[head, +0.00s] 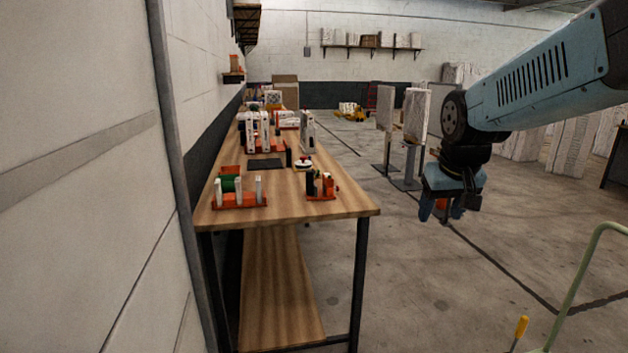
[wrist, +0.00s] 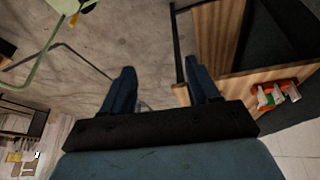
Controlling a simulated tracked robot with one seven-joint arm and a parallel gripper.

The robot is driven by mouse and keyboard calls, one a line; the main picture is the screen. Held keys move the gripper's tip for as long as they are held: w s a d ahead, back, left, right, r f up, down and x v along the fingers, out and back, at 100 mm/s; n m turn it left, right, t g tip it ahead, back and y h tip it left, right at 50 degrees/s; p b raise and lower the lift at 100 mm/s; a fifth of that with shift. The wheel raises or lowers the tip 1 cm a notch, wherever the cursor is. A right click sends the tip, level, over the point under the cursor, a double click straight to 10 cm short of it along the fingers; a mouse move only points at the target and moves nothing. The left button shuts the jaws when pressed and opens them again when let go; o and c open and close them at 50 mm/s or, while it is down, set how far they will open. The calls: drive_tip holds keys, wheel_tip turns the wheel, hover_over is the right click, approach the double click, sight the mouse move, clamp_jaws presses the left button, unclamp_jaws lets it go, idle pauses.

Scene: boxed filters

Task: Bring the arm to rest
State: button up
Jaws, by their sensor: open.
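My arm reaches in from the upper right of the head view. My gripper (head: 441,212) hangs from it, pointing down, over the open floor to the right of the wooden table (head: 350,202). In the wrist view my gripper (wrist: 160,88) shows two blue fingers spread well apart. Nothing is between them; bare concrete floor shows through the gap. The gripper is apart from the table and touches nothing that I can see.
The table holds an orange rack (head: 240,201) with white pieces, a small orange stand (head: 321,186) and a dark pad (head: 265,163). White panels on stands (head: 415,115) are behind my gripper. A pale green rail (head: 577,275) is at lower right. The floor between is clear.

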drive_tip(key=s+a+r+t, duration=0.1)
drive_tip(key=s, duration=1.2)
drive_tip(key=shift+s+a+y, duration=0.2)
drive_tip(key=shift+s+y, duration=0.1)
drive_tip(key=shift+s, duration=0.05)
